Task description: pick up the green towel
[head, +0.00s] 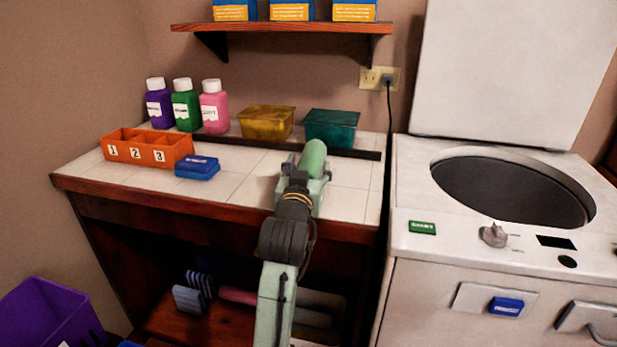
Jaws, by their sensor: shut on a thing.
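The roll points away from me and tilts upward. My gripper and wrist hide its near part. I cannot tell whether the towel touches the counter.
On the tiled counter (240,185) stand an orange numbered box (148,150), a blue box (198,168), several bottles, and yellow (266,122) and teal (331,127) containers. An open washer (450,235) stands right. A shelf (280,27) hangs above.

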